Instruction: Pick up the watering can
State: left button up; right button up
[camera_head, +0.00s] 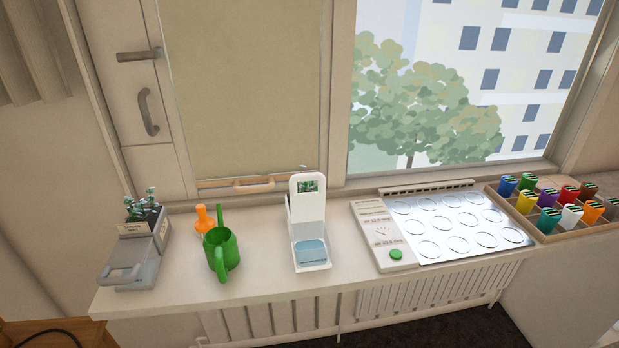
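A green watering can (222,251) stands on the white window ledge (185,281), left of the middle. A loop-shaped handle or spout part points toward the front edge, and a thin green part sticks up behind the body. An orange bottle-like object (204,219) stands close behind it, partly beside its left side. Neither of my grippers shows in the head view.
Left of the can is a grey planter box (140,262) with small plants. Right of it is a white stand (308,225), then a panel with round plates and a green button (397,254), then a wooden crate (544,235) of coloured containers. A radiator (265,318) runs below the ledge.

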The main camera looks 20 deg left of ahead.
aim_at(219, 245)
jog(key=u, duration=1.35)
jog(key=i+l, duration=0.1)
jog(key=i+z, duration=0.05)
jog(key=i, duration=0.05)
